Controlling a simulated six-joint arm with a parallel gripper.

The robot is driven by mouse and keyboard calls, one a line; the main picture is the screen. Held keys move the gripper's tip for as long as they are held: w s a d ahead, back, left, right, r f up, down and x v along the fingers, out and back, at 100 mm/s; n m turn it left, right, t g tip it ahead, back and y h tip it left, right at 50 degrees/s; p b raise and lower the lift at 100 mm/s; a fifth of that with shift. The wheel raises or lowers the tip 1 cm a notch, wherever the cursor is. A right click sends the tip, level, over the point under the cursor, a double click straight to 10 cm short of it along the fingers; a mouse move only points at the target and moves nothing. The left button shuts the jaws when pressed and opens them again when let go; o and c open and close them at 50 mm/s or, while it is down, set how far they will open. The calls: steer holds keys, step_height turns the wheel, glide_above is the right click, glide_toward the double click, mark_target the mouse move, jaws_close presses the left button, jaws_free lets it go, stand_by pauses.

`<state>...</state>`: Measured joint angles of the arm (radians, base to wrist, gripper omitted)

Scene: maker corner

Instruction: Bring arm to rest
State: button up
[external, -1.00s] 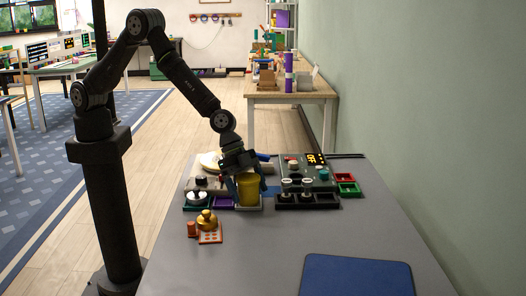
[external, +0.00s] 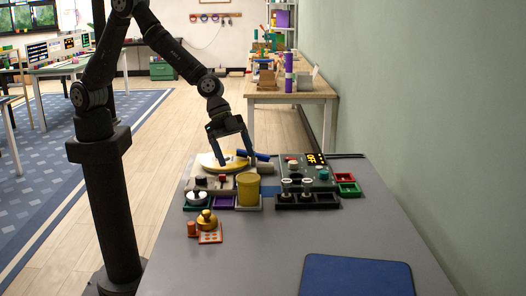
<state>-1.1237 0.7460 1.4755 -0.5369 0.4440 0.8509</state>
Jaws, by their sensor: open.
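My gripper (external: 234,158) hangs above the back part of the grey table (external: 220,265), fingers pointing down and spread apart with nothing between them. A yellow cup (external: 248,189) stands upright below and slightly right of it, apart from the fingers. My arm rises from a dark column at the left of the table, bent at the elbow near the top edge of the picture.
Behind the cup lie a round yellow item (external: 212,162) and a blue cylinder (external: 254,155). A panel with a lit display (external: 316,159) and small red and green trays (external: 348,189) sit right. A brass weight (external: 206,217) stands front left. A blue mat (external: 357,277) lies at the front right.

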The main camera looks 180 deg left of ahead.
mark_target(246, 176)
steer(key=shift+s+d+r, duration=0.25)
steer(key=shift+r, duration=0.25)
steer(key=x, duration=1.2)
steer(key=shift+s, duration=0.1)
steer(key=shift+a+r, duration=0.1)
steer(key=shift+r, duration=1)
steer(key=shift+f, duration=0.1)
